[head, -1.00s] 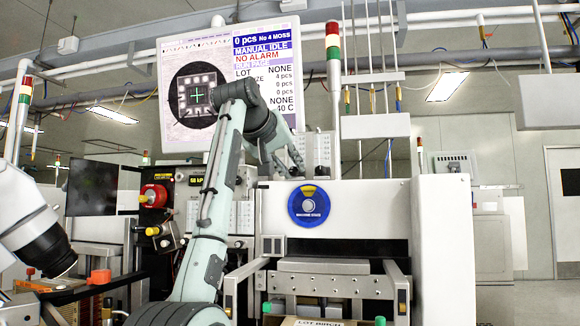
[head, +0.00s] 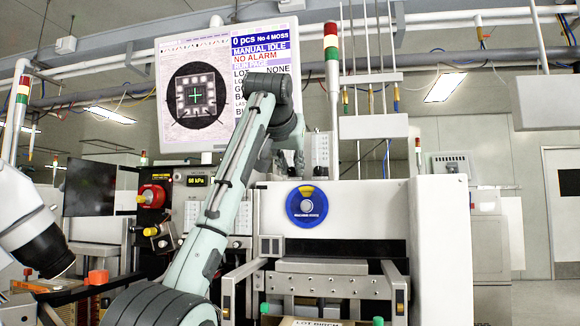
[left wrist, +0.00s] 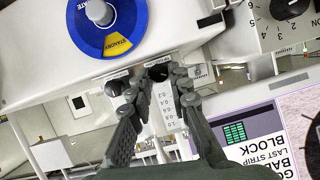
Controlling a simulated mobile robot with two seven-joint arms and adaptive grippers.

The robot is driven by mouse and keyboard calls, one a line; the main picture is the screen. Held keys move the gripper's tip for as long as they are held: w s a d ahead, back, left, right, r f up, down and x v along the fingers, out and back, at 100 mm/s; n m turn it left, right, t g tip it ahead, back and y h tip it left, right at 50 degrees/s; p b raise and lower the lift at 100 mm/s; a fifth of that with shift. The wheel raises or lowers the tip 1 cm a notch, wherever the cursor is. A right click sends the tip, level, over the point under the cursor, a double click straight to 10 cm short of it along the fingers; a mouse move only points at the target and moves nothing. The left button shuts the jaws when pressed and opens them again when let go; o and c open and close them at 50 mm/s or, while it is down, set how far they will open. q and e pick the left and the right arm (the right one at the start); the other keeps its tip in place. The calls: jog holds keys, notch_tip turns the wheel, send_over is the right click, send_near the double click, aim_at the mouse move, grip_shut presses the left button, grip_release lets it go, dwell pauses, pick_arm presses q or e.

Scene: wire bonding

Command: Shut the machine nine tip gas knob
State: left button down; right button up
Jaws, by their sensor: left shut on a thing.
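My left gripper (left wrist: 152,92) is shut on a small black knob (left wrist: 157,72) in the left wrist view, one finger on each side. The knob sits at the end of a flow gauge (left wrist: 167,106) with a printed scale. A second black knob (left wrist: 117,84) is just left of the fingers, apart from them. The labels by the knobs are too small to read. In the head view, my left gripper (head: 296,163) is mostly hidden behind my arm, at the machine top beside the gauges (head: 320,152). My right gripper is not in view.
A blue machine state dial (head: 307,206) is on the white front panel, close to the gripper; it also shows in the left wrist view (left wrist: 106,18). The large monitor (head: 185,60) stands behind my arm. A signal tower (head: 332,75) rises to the right.

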pick_arm(q)
jog(key=shift+m, duration=0.3)
dwell(0.4)
jog(key=c, duration=1.7)
grip_release()
jog(key=v, duration=1.2)
jog(key=shift+o, duration=0.6)
jog(key=shift+s+d, duration=0.1)
jog(key=shift+d, duration=0.05)
